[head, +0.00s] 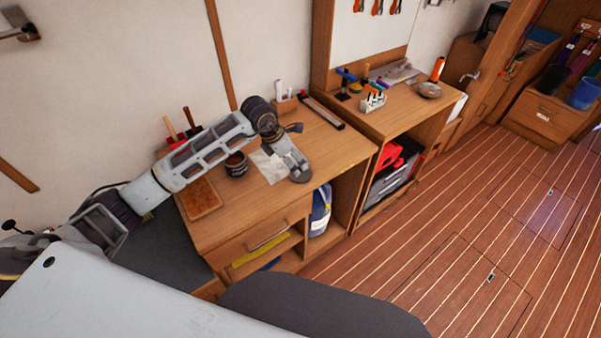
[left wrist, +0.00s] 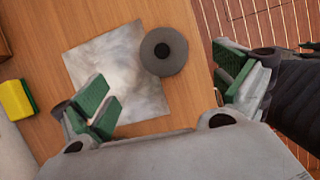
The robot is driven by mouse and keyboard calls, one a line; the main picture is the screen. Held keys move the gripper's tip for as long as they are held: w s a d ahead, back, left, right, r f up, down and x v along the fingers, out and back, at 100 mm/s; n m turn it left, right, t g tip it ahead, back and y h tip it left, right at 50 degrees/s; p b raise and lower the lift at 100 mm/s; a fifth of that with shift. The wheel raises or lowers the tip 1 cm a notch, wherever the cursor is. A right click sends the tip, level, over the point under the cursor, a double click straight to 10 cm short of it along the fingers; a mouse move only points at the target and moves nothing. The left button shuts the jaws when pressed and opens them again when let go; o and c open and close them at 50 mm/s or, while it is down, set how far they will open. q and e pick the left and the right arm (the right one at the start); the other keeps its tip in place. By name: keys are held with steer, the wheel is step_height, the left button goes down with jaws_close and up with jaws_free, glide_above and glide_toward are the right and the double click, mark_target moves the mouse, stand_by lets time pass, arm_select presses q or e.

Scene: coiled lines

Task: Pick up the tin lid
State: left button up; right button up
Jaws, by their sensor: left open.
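A round grey disc with a dark centre, which looks like the tin lid (left wrist: 165,51), lies at the right edge of a pale crumpled sheet (left wrist: 125,55) on the wooden worktop. My left gripper (left wrist: 165,88) is open above the worktop, its green-padded fingers wide apart, with the lid in the gap between them and a little ahead. It touches nothing that I can see. In the head view my left gripper (head: 291,160) hangs over the bench, and I cannot clearly tell the lid from it there. My right gripper is not in view.
A dark open tin (head: 236,165) stands left of the sheet, and a brown board (head: 201,198) lies near the bench's left end. A yellow sponge (left wrist: 16,99) is at the left in the wrist view. A long tool (head: 322,112) lies at the back. The bench's right part is clear.

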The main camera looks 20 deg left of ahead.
mark_target(301, 171)
arm_select(q)
steer(key=shift+x, duration=1.4)
steer(key=shift+f, duration=0.15)
steer(key=shift+d+f+p, duration=0.25)
steer(key=shift+f+p, duration=0.15)
steer(key=shift+f, duration=0.1)
steer(key=shift+p+x, duration=0.4)
steer(key=shift+x, duration=1.55)
steer(key=c, duration=0.9)
